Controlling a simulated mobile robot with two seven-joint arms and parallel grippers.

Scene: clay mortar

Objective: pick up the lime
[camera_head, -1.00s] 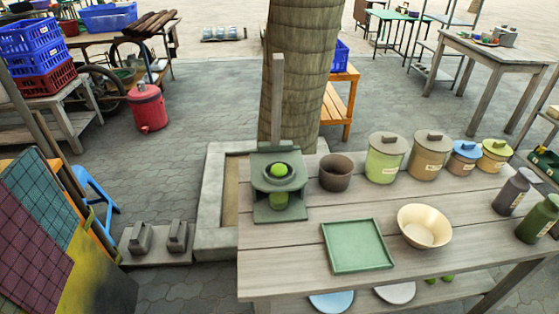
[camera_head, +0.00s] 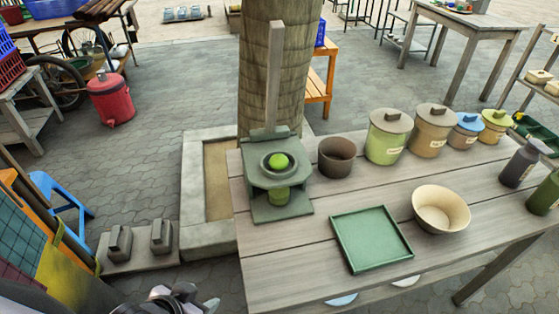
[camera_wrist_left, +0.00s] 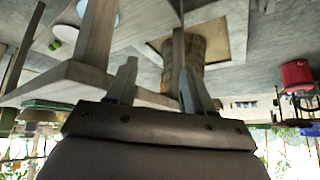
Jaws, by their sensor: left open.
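The lime (camera_head: 278,161) is a bright green ball in a small dark ring or bowl on top of a green press-like stand (camera_head: 282,208). The stand is on the wooden table's left end, and a tall grey lever or post (camera_head: 271,80) rises behind it. My left gripper (camera_head: 190,298) shows only in part at the bottom edge of the head view, open and empty, below and left of the stand and apart from the lime. In the left wrist view its two fingers (camera_wrist_left: 158,88) are spread with nothing between them. My right gripper is not in view.
The table (camera_head: 300,268) also holds a green tray (camera_head: 371,240), a cream bowl (camera_head: 440,208), a brown pot (camera_head: 337,157) and several lidded jars (camera_head: 388,137). A thick trunk (camera_head: 283,70) stands behind the stand. Grey blocks (camera_head: 160,237) sit on a slab at left.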

